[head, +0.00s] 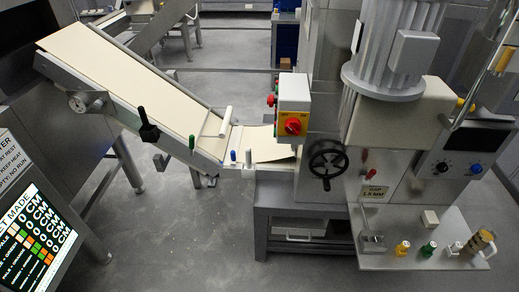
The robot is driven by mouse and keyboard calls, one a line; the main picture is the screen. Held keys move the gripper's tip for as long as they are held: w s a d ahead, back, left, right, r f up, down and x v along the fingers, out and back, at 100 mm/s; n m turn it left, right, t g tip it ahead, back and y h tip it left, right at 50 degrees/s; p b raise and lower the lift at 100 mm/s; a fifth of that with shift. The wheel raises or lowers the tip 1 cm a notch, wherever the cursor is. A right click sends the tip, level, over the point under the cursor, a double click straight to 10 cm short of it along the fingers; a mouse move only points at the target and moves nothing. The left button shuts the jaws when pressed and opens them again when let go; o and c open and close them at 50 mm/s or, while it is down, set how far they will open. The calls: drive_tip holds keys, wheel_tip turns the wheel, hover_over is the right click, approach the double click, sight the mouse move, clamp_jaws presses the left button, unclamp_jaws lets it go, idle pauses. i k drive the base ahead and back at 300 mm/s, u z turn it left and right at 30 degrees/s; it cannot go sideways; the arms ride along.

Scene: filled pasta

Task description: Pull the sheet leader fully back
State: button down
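A pale cream sheet (120,65) lies along a sloping conveyor (62,72) that runs down from the upper left. The sheet's leading part, the leader (268,147), lies on a short flat bed at the conveyor's lower end. It reaches right, up to the forming machine (330,120); whether its tip goes inside cannot be told. A white bar (225,122) stands over the sheet near the conveyor's bottom. My gripper is not in view.
A control box (293,105) with a red knob and a black handwheel (327,160) sit right of the leader. A black-handled lever (147,128) sticks up along the conveyor's near side. A metal shelf (400,258) holds small coloured parts. The floor (190,240) in front is clear.

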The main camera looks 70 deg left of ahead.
sight(237, 139)
drive_tip(key=u, duration=0.05)
drive_tip(key=i, duration=0.7)
drive_tip(key=u, duration=4.7)
drive_tip(key=i, duration=1.7)
drive_tip(key=z, duration=0.1)
